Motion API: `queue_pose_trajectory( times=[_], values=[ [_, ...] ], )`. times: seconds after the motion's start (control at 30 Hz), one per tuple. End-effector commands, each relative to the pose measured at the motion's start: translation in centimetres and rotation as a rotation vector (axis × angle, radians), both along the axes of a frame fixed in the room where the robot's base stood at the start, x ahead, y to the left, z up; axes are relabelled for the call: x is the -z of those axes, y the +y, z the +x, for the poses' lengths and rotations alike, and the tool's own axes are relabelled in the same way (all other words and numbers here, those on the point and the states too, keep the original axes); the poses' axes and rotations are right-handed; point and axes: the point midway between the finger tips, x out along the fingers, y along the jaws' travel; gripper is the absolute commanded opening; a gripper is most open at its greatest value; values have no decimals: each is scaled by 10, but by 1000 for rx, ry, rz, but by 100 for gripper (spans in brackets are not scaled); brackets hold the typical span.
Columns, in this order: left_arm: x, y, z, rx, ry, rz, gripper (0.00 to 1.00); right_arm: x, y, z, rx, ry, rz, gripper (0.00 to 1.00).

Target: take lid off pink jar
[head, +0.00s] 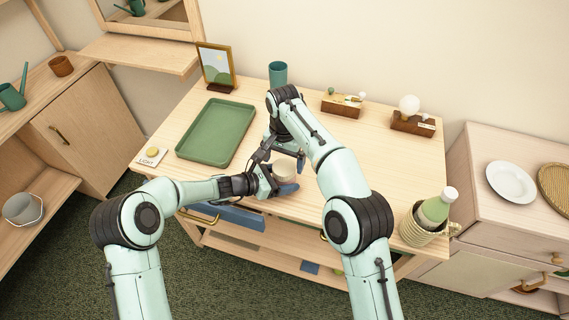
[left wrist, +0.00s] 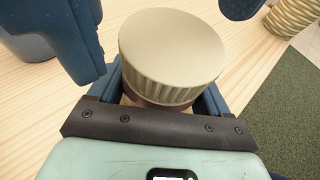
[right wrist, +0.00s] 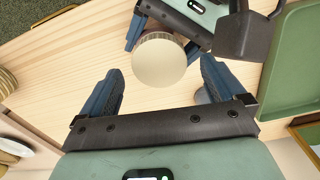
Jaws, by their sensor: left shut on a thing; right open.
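The jar stands on the wooden table, mostly hidden by my grippers in the head view. Its wide cream lid (head: 284,171) is on top and fills the middle of the left wrist view (left wrist: 172,45). Below the ribbed lid edge a dark reddish strip of the jar body (left wrist: 150,102) shows. My left gripper (head: 277,182) is shut on the jar body below the lid. My right gripper (head: 289,153) is open and empty. In the right wrist view the lid (right wrist: 158,62) lies just beyond and between its spread fingers (right wrist: 163,85).
A green tray (head: 216,132) lies left on the table (head: 362,168). A teal cup (head: 278,74), a picture frame (head: 215,66) and small wooden stands (head: 343,104) are along the back. A basket (head: 417,232) with a bottle (head: 437,206) is at the right front. The table's right middle is clear.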

Motion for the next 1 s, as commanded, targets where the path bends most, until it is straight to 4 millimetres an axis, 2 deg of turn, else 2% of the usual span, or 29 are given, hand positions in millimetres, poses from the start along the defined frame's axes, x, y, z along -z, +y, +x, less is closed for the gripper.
queue_pose_trajectory(
  times=[0.13, 0.4, 0.43, 0.5, 0.77, 0.87, 1.0],
  values=[
    [0, 0, 0, 0, 0, 0, 0, -15, -1, 1, 1, -1, -1, 97],
    [0, 0, 0, -1, 0, 0, 0, -18, -1, 0, 1, 1, -3, 97],
    [0, 0, 0, -1, 0, 0, 84, -18, -1, 0, 1, 1, -3, 97],
    [0, 1, 0, -1, 0, 0, 100, -18, -1, 0, 1, 2, -4, 97],
    [-1, 2, 0, -2, -1, 0, 100, -18, -2, 0, 2, 2, -4, 97],
    [-4, 9, -4, -3, -1, 1, 100, -17, -2, 0, 2, 3, -3, 97],
    [-13, 31, -14, -5, -1, 2, 100, -14, -2, -1, 2, 4, -4, 97]
  ],
)
